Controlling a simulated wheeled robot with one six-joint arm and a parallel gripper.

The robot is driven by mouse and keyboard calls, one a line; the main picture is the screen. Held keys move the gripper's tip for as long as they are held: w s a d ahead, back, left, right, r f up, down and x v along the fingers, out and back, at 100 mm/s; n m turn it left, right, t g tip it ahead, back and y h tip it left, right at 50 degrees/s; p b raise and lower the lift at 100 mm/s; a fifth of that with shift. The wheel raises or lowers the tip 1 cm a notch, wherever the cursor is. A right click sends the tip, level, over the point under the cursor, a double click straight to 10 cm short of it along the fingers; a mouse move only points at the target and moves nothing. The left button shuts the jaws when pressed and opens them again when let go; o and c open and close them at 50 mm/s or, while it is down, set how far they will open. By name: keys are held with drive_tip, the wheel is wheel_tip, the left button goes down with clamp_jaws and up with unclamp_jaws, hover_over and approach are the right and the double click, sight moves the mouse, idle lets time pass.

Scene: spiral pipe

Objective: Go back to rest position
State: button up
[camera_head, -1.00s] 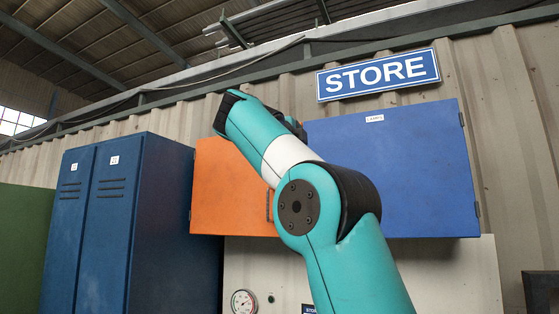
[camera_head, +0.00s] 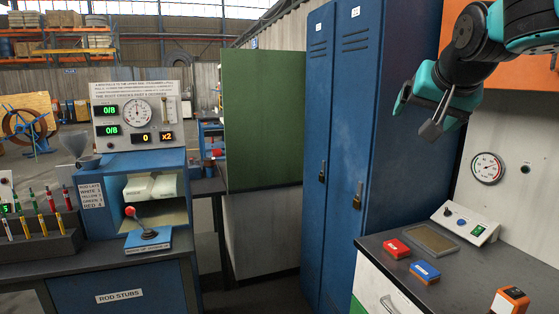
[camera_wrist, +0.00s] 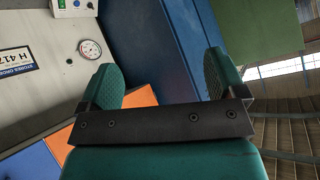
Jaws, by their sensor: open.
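My gripper (camera_head: 432,128) is at the upper right in the head view, in front of the blue lockers and above the dark counter. The arm reaches in from the right edge, bent, with the gripper pointing down to the left. In the wrist view the two green fingers of my gripper (camera_wrist: 160,82) stand wide apart with nothing between them. The gripper touches nothing that I can see.
Blue lockers (camera_head: 340,150) stand mid-right beside a green panel (camera_head: 262,120). The counter (camera_head: 385,255) holds a red box (camera_head: 397,249), a blue box (camera_head: 425,272) and an orange device (camera_head: 510,300). A control station with a red-knobbed lever (camera_head: 145,232) and a rack of coloured rods (camera_head: 40,235) are left.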

drive_tip(key=s+a+f+n+g+y, duration=0.2)
drive_tip(key=s+a+f+n+g, duration=0.3)
drive_tip(key=s+f, duration=0.5)
drive_tip(key=s+a+f+n+g+y, duration=0.3)
drive_tip(key=s+a+f+n+g, duration=0.2)
drive_tip(key=s, duration=1.3)
drive_tip(key=a+f+n, duration=0.2)
drive_tip(key=a+f, duration=0.2)
drive_tip(key=f, duration=0.1)
drive_tip(key=shift+f, duration=0.2)
